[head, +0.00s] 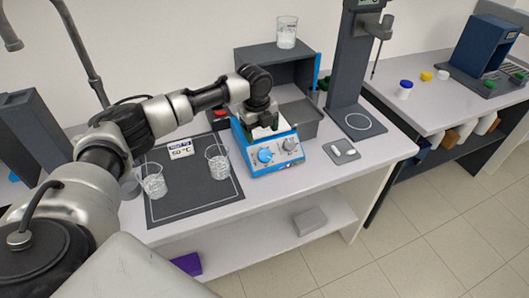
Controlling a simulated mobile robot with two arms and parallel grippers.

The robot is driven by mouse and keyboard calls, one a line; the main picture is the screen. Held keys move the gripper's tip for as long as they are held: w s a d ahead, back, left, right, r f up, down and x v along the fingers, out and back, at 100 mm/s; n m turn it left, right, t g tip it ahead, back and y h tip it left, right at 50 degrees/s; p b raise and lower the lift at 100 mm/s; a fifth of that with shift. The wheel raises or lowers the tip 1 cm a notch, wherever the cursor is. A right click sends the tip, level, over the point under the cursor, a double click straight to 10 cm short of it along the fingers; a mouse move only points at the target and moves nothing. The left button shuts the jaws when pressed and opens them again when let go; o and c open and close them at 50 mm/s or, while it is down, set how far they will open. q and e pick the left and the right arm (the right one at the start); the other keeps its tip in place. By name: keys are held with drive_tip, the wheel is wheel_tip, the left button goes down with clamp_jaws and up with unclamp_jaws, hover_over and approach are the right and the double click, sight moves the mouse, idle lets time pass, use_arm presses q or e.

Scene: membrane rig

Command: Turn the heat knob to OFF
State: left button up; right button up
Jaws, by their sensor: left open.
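The blue hotplate unit (270,168) stands on the bench, its front panel facing me. The panel carries a blue knob (265,155) on the left and a grey knob (289,144) on the right. The panel lettering is too small to read, so I cannot tell which knob is for heat or where either points. My left gripper (263,127) is over the top of the unit, pointing down, just behind and above the knobs. It is open and appears apart from both knobs. My left arm hides part of the unit's top. My right gripper is out of view.
Two glass beakers (153,182) (217,163) stand on a dark mat (190,204) to the left, with a small 60 °C sign (181,149) behind. A grey box (264,62) holds a beaker (287,32) on top. A small tray (342,151) lies right of the unit.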

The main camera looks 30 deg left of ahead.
sight(265, 154)
use_arm(q)
drive_tip(key=f, duration=0.3)
drive_tip(key=f+p, duration=0.1)
drive_tip(key=f, duration=0.2)
drive_tip(key=w+f+p, duration=0.1)
drive_tip(key=f, duration=0.3)
drive_tip(key=shift+d, duration=0.3)
drive_tip(key=c, duration=0.9)
drive_tip(key=shift+c, duration=0.2)
